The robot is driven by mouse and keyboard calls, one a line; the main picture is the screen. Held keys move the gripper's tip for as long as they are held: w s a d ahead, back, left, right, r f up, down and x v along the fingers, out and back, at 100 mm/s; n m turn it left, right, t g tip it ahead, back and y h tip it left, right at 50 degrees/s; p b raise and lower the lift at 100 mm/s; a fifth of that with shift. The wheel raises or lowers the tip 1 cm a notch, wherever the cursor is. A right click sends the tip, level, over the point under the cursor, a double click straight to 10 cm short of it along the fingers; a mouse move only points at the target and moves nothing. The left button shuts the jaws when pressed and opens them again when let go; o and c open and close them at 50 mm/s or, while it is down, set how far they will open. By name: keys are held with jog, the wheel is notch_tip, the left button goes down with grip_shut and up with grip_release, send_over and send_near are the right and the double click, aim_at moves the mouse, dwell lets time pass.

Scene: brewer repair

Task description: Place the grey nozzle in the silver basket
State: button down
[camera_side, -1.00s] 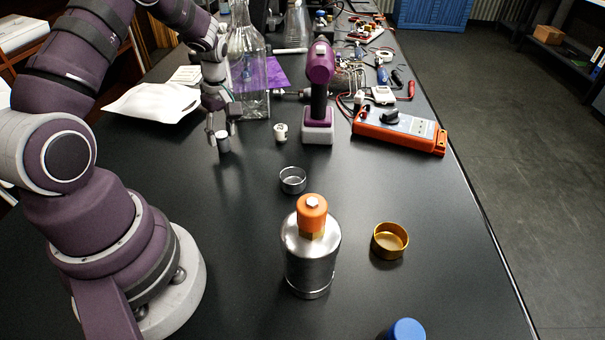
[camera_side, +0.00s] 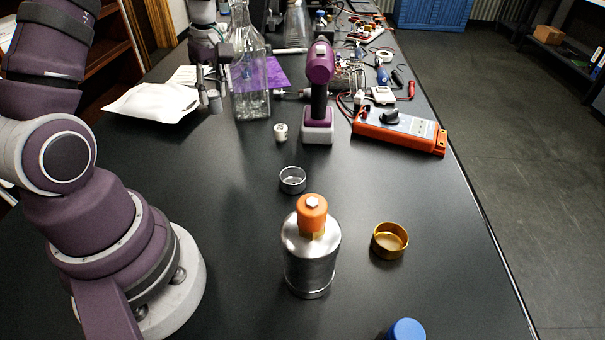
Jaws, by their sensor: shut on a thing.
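My gripper (camera_side: 208,92) is at the back left, left of the clear glass bottle, raised above the table. It is shut on a small grey cylinder, the grey nozzle (camera_side: 215,104), which hangs at the fingertips. The silver basket (camera_side: 293,181) is a small open round cup on the table in the middle, right of and nearer than my gripper. It looks empty. The fingers' exact contact with the nozzle is too small to see.
A silver canister with an orange top (camera_side: 311,255) stands in front of the silver basket. A gold basket (camera_side: 390,241) lies to the right. A small white part (camera_side: 281,132), a purple tool (camera_side: 319,90) and a glass bottle (camera_side: 250,75) stand behind. The table left of the basket is clear.

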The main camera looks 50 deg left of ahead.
jog(key=shift+r, duration=0.25)
jog(key=shift+d, duration=0.1)
jog(key=w+d+m, duration=0.4)
jog(key=d+m, duration=0.1)
jog(key=d, duration=0.4)
jog(key=m+t, duration=0.1)
jog(key=m, duration=0.5)
send_over(293, 182)
jog(key=shift+h, duration=0.3)
jog(key=f, duration=0.9)
jog(key=shift+s+d+f, duration=0.15)
jog(key=shift+s+d, duration=0.15)
jog(key=c, duration=0.8)
grip_release()
jog(key=shift+o, duration=0.2)
